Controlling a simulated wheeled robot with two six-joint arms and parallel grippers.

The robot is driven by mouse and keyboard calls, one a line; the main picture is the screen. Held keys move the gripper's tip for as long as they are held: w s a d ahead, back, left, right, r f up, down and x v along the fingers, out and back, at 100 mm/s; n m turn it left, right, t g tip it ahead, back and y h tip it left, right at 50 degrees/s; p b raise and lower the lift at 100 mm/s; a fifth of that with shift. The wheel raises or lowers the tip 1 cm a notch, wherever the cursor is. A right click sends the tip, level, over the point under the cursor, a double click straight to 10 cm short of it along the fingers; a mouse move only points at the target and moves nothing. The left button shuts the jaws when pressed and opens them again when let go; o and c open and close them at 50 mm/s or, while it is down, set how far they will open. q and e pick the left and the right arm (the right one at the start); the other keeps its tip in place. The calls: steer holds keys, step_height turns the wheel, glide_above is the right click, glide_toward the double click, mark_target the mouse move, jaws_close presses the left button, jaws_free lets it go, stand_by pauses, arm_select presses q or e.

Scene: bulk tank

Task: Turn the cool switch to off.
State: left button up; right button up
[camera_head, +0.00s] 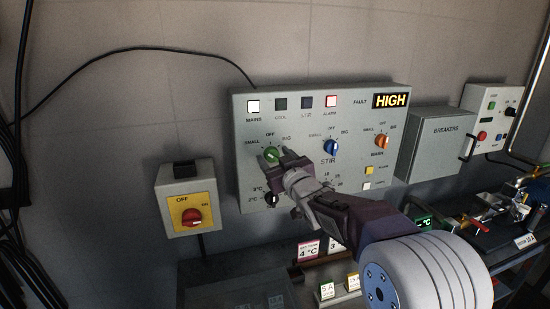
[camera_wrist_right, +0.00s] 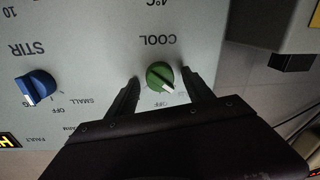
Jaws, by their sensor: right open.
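The green cool knob (camera_head: 271,154) is on the grey control panel (camera_head: 335,98), at the lower left of its row of knobs. It also shows in the right wrist view (camera_wrist_right: 160,76), upside down, with the label COOL above it. Its white mark points down and a little right there, near the partly hidden OFF label. My right gripper (camera_head: 273,161) is open in front of the knob. In the wrist view its fingers (camera_wrist_right: 161,78) stand on either side of the knob, with visible gaps. My left gripper is not in view.
A blue stir knob (camera_head: 331,147) and an orange knob (camera_head: 381,142) are to the right. A black knob (camera_head: 271,199) is below. The breakers box (camera_head: 436,140) is at right.

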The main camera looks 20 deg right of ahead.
jaws_close()
steer(key=shift+m, duration=0.3)
steer(key=m, duration=0.4)
steer(key=shift+f, duration=0.1)
steer(key=m, duration=0.5)
steer(key=shift+f+t, duration=0.1)
steer(key=shift+t, duration=0.2)
steer(key=shift+m, duration=0.4)
jaws_free()
